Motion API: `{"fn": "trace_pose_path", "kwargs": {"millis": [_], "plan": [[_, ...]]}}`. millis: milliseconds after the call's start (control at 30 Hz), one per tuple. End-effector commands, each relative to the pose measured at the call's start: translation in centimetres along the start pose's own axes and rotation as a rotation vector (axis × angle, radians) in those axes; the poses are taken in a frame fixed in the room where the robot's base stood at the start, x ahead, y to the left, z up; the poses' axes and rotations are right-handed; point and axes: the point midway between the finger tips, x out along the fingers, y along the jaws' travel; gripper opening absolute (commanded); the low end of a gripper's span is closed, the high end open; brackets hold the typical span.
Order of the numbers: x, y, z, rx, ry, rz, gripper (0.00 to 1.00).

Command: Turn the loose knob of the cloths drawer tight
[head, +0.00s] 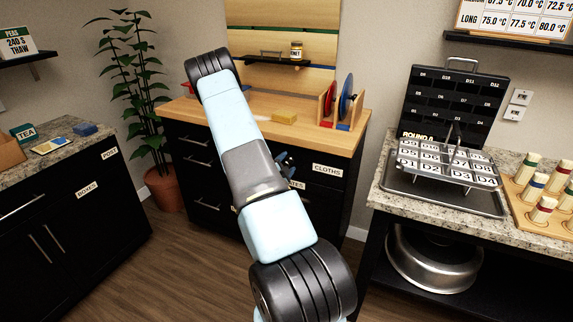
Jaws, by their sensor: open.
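The cloths drawer (327,170) is in the head view, marked by a white CLOTHS label on the black front of the wood-topped cabinet, right of centre. I cannot make out its knob; my arm and gripper cover part of the front left of the label. My gripper (287,163) shows only partly behind my arm, as small dark and blue parts in front of the cabinet near the drawer. It is open, and I see nothing held in it. I cannot tell whether it touches the drawer.
A potted plant (160,188) stands left. A granite bench with a metal tray (440,196) is at right. Wooden floor (185,265) is clear between.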

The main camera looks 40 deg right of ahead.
Motion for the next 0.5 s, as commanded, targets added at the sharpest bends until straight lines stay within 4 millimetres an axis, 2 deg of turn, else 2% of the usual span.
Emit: {"fn": "trace_pose_path", "kwargs": {"millis": [267,367,500], "plan": [[-0.4,0.0,0.1,0.0,-0.001,0.0,0.69],[-1.5,0.0,0.1,-0.001,-0.003,0.001,0.69],[-3.9,0.0,0.1,-0.002,-0.004,0.001,0.69]]}}
